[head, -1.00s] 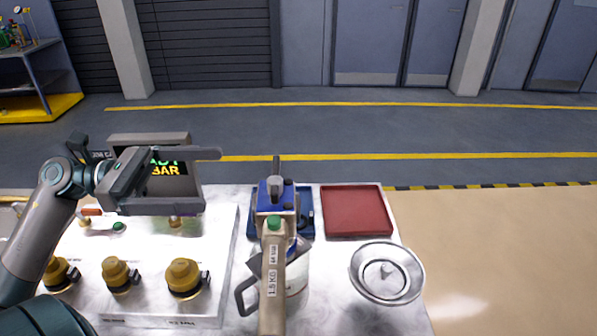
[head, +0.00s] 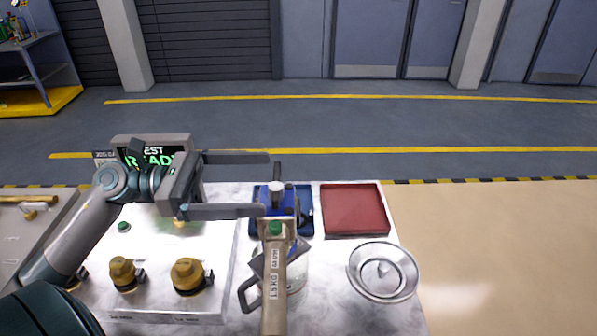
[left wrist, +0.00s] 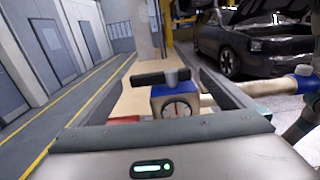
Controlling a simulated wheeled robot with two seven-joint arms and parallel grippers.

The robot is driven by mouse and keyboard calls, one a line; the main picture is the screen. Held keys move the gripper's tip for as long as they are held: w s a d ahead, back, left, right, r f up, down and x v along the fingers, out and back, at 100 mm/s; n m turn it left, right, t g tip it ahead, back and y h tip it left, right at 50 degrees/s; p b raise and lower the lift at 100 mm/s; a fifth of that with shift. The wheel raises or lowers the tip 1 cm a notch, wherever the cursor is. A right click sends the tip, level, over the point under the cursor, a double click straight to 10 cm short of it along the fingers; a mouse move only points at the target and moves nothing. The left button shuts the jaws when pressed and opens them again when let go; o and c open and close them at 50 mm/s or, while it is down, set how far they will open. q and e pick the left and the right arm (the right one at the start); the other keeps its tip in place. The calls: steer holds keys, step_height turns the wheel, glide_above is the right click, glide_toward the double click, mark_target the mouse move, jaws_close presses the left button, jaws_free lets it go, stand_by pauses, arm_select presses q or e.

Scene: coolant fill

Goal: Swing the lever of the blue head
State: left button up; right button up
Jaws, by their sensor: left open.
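The blue head (head: 290,204) stands near the middle of the head view. Its dark lever (head: 277,170) points away from me there, rising from a grey hub. In the left wrist view the blue head (left wrist: 158,103) shows a round gauge, and the black lever (left wrist: 160,77) lies crosswise on top. My left gripper (head: 267,184) is open and empty, its fingers pointing right, tips close to the lever. In the left wrist view the lever appears between the fingers; I cannot tell whether they touch it. My right gripper is not in view.
A beige arm (head: 273,270) with a green button extends from the head toward me, over a jug. A red tray (head: 355,209) and a round metal dish (head: 383,271) are to the right. A lit display and yellow-brown knobs (head: 188,276) are left.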

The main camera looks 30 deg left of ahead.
mark_target(288, 192)
arm_select(q)
steer(key=p+x, duration=0.3)
steer(key=x, duration=0.3)
steer(key=shift+w+d+r, duration=0.15)
steer(key=shift+w+d, duration=0.1)
steer(key=shift+d, duration=0.05)
steer(key=shift+p+x, duration=0.5)
steer(key=shift+x, duration=0.45)
steer(key=c, duration=1.4)
steer(key=shift+a, duration=0.1)
